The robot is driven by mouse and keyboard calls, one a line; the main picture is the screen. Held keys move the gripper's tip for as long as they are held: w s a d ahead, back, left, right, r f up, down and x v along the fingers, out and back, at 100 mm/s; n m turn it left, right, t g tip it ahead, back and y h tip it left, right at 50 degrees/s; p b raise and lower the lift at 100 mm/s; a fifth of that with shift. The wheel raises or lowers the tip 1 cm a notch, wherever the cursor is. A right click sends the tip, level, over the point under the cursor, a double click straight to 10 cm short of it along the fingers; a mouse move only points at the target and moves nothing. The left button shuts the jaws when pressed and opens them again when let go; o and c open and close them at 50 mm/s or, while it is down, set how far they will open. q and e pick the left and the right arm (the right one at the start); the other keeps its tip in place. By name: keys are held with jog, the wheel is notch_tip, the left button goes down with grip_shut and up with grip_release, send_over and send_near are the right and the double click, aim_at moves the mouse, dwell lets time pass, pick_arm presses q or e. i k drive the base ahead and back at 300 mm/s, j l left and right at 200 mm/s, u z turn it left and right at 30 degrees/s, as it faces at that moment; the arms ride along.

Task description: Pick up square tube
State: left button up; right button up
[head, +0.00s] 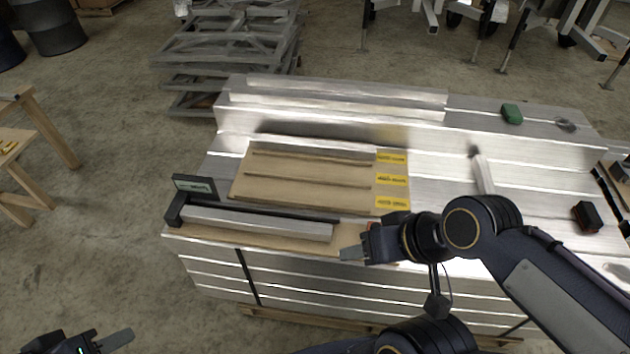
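A pale metal square tube (260,222) lies along the front edge of the bench in a black holder with a small display at its left end. A second, shorter metal bar (483,172) lies on the right part of the bench top. My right gripper (350,253) is at the bench's front edge, just right of the first tube's right end. Its fingers point left, and it appears apart from the tube. My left gripper (115,341) is low at the bottom left, off the bench, with nothing visible in it. Finger gaps are unclear on both.
A wooden board (310,185) with slots and yellow labels lies mid-bench. A green object (512,113) and a black-and-red object (587,217) are on the right. A stack of metal frames (225,55) stands behind, and a wooden table (45,120) at left.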

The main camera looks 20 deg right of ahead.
aim_at(308, 230)
jog(key=i+j+z, duration=0.1)
jog(key=j, duration=0.2)
jog(key=i+j+z, duration=0.25)
jog(key=i+j, duration=0.15)
jog(key=j, duration=0.3)
jog(key=i+j+z, duration=0.15)
jog(key=j, duration=0.15)
jog(key=i+j+z, duration=0.1)
jog(key=j, duration=0.3)
